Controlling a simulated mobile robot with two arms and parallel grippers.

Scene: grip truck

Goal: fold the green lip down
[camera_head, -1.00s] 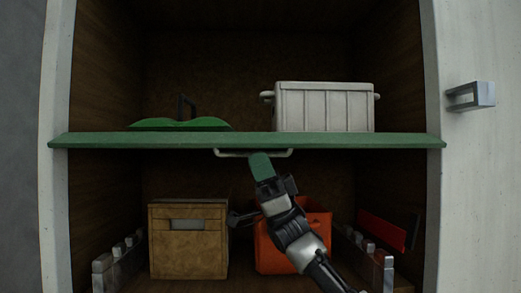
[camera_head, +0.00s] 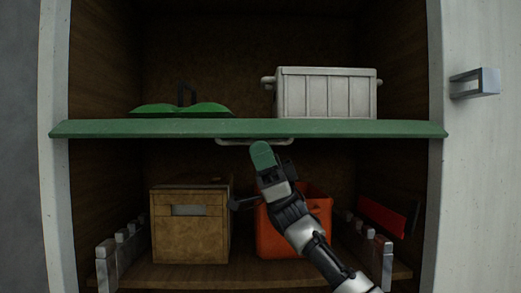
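The green lip (camera_head: 180,129) runs along the front edge of the upper shelf, across the whole cabinet opening. A pale bar handle (camera_head: 232,142) hangs just under its middle. My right gripper (camera_head: 263,155) has its green-tipped finger just below the lip, overlapping the right part of the handle in the picture. I cannot tell whether it touches or grips the handle, as the finger covers that spot. My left gripper is not in the head view.
On the upper shelf are a white ribbed crate (camera_head: 326,94) and a green tray-like object (camera_head: 160,109). Below are a brown box (camera_head: 188,225), an orange bin (camera_head: 268,235) and a red panel (camera_head: 382,216). Grey slotted racks (camera_head: 107,267) stand at the sides. A cabinet door handle (camera_head: 474,84) is at right.

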